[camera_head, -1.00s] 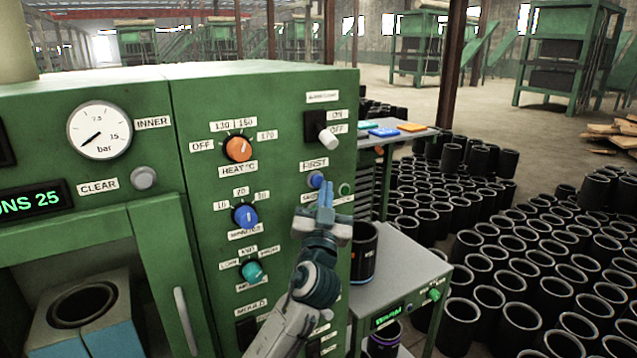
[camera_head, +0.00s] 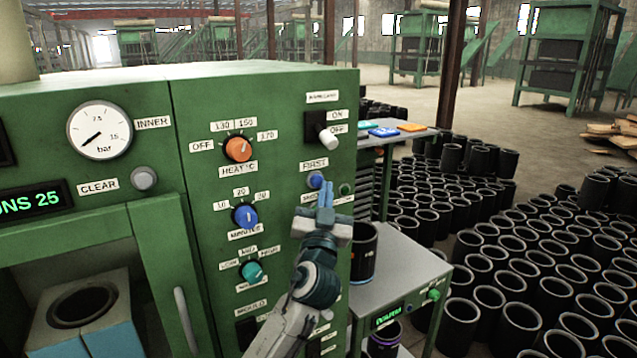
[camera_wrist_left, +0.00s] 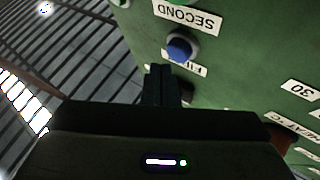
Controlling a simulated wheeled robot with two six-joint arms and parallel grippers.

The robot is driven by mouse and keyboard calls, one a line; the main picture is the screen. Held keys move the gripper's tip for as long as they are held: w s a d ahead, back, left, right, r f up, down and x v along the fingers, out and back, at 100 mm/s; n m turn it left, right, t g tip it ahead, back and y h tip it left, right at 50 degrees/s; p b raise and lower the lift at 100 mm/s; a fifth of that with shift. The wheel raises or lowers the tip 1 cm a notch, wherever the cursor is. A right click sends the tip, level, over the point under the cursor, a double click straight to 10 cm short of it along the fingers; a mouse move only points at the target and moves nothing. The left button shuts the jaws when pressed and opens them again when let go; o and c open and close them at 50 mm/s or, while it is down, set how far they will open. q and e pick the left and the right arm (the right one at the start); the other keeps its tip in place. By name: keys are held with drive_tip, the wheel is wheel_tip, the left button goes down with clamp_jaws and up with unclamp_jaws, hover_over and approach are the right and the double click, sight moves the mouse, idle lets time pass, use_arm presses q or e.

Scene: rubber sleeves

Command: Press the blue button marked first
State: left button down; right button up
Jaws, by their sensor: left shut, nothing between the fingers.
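The blue button (camera_head: 315,180) sits on the green machine front, just under the FIRST label (camera_head: 314,164). In the left wrist view the blue button (camera_wrist_left: 180,50) shows in a pale ring, with its label (camera_wrist_left: 186,68) upside down and partly covered by my fingers. My left gripper (camera_head: 326,187) is shut and empty, its blue-looking fingertips just below and right of the button in the head view. In the left wrist view the fingertips (camera_wrist_left: 160,70) appear just short of the button; I cannot tell whether they touch. My right gripper is not in view.
A SECOND label (camera_wrist_left: 187,17) is close by the button. A black switch with a white lever (camera_head: 327,137) sits above, and orange (camera_head: 238,149), blue (camera_head: 245,215) and teal (camera_head: 252,271) knobs are to the left. A grey side table (camera_head: 400,268) holds a black sleeve (camera_head: 363,255).

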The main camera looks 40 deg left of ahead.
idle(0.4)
use_arm(q)
drive_tip(key=shift+w+a+b, duration=0.2)
drive_tip(key=shift+a+b, duration=0.2)
drive_tip(key=shift+w+a+b, duration=0.1)
drive_tip(key=shift+a+b, duration=0.2)
idle(0.6)
drive_tip(key=shift+d, duration=0.15)
drive_tip(key=shift+s+d, duration=0.3)
drive_tip(key=shift+d, duration=0.3)
